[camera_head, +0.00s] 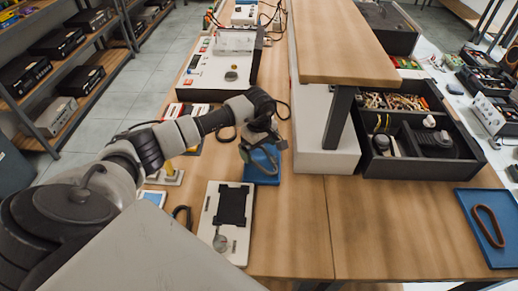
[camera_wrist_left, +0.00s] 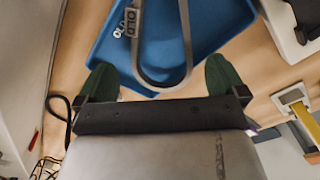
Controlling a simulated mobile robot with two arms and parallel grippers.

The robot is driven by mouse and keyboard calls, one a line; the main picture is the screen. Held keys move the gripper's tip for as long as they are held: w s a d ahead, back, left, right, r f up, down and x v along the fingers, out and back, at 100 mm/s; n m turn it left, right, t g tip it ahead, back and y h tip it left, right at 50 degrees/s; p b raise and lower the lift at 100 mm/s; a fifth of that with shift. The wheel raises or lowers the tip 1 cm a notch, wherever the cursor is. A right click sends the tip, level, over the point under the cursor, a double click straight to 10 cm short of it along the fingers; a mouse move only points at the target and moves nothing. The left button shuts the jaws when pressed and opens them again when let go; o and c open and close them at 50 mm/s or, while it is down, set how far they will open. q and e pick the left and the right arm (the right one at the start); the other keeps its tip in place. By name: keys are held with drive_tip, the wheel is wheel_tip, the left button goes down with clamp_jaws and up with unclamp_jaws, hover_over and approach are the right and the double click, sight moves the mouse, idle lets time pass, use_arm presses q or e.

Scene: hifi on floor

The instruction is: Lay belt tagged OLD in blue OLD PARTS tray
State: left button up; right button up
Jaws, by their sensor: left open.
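The blue OLD PARTS tray (camera_head: 262,176) lies on the bench under my left gripper (camera_head: 262,143), partly hidden by it in the head view. In the left wrist view the blue tray (camera_wrist_left: 225,22) fills the top middle, with white OLD lettering partly visible. My right gripper is out of view.
A second blue tray (camera_head: 464,200) with a brown belt (camera_head: 487,227) lies at the right. A white-edged board with a black panel (camera_head: 233,206) lies in front of my left gripper. A black parts box (camera_head: 455,170) and raised wooden shelf (camera_head: 345,50) stand right. Front bench middle is clear.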

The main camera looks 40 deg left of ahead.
use_arm(q)
wheel_tip(320, 180, up, 11)
drive_tip(key=b, duration=0.2)
idle(0.3)
